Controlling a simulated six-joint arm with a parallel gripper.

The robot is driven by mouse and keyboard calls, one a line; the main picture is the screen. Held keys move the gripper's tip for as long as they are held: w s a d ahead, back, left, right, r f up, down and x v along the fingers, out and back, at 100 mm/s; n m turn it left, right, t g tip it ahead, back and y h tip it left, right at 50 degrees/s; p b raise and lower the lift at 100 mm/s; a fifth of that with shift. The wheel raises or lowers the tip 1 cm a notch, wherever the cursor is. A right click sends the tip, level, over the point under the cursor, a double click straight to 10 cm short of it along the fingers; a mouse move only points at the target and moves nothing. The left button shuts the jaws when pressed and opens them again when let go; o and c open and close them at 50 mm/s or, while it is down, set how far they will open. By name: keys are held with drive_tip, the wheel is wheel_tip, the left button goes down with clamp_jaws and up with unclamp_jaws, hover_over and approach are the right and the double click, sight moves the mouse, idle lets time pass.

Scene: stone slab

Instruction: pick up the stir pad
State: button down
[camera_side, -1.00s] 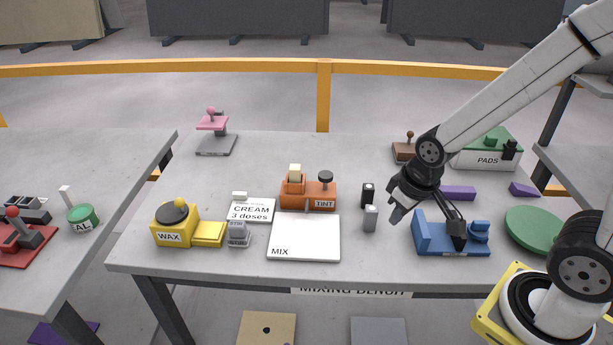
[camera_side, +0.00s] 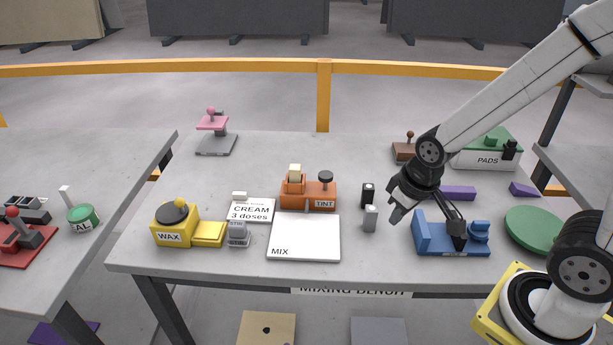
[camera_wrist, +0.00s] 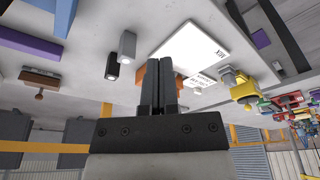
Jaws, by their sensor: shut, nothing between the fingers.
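A small grey block with faint lettering (camera_side: 238,232), which looks like the stir pad, stands on the bench between the yellow WAX unit and the white MIX board. I cannot read its lettering with certainty. It seems to show in the wrist view as a grey shape (camera_wrist: 227,77) beside the yellow unit. My gripper (camera_side: 396,214) is over the right part of the bench, well right of that block and apart from it. In the wrist view its dark fingers (camera_wrist: 163,66) are together with nothing between them.
The white MIX board (camera_side: 304,240) and orange TINT unit (camera_side: 308,193) lie left of my gripper. Black (camera_side: 367,195) and grey (camera_side: 370,219) upright blocks stand close to its left. A blue holder (camera_side: 424,238) is at its right. The yellow WAX unit (camera_side: 172,228) is further left.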

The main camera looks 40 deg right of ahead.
drive_tip(key=shift+c, duration=1)
unclamp_jaws()
drive_tip(key=n+y, duration=0.3)
drive_tip(key=n, duration=0.6)
hover_over(237, 224)
drive_tip(key=s+d, duration=0.2)
wheel_tip(237, 224, down, 6)
drive_tip(key=shift+a+r+t, duration=0.1)
drive_tip(key=shift+r+t, duration=0.05)
drive_tip(key=shift+t, duration=0.15)
drive_tip(key=shift+x, duration=1.25)
